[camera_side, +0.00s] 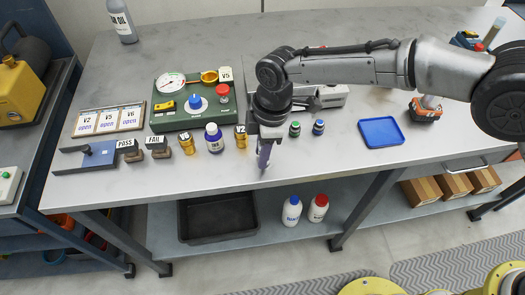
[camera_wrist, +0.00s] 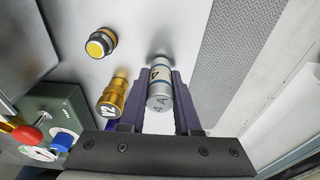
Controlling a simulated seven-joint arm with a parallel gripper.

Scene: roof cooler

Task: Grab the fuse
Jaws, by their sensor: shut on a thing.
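The fuse (camera_wrist: 160,88) is a silvery cylinder with a dark band and the marking "4 A". In the wrist view it sits between the two purple fingers of my gripper (camera_wrist: 161,76), which are shut on it from both sides. In the side view my gripper (camera_side: 264,155) points down near the front edge of the grey workbench (camera_side: 350,165). The fuse cannot be made out in that view. Whether the fuse touches the bench is unclear.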

